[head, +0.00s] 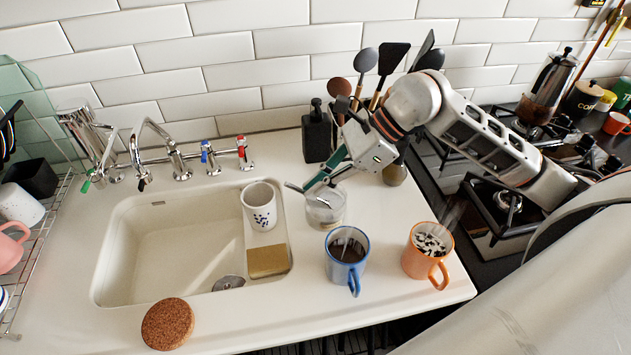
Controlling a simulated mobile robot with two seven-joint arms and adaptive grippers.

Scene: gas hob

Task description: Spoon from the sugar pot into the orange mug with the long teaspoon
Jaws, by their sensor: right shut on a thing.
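The sugar pot (325,212) is a clear glass jar with pale contents, standing on the white counter right of the sink. My right gripper (318,184) is just above its mouth, shut on the long teaspoon (293,187). A short grey end of the teaspoon sticks out left of the fingertips. The rest is hidden by the gripper and the pot, so I cannot tell if the bowl touches the sugar. The orange mug (415,263) stands upright to the right, its handle toward the front, with dark and white contents. My left gripper is not in view.
A blue mug (345,270) of dark liquid stands between pot and orange mug, slightly nearer the front. A white speckled cup (258,208) and a sponge (267,261) are by the sink (170,250). A black bottle (316,135) and utensils stand behind. The hob (485,235) is right.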

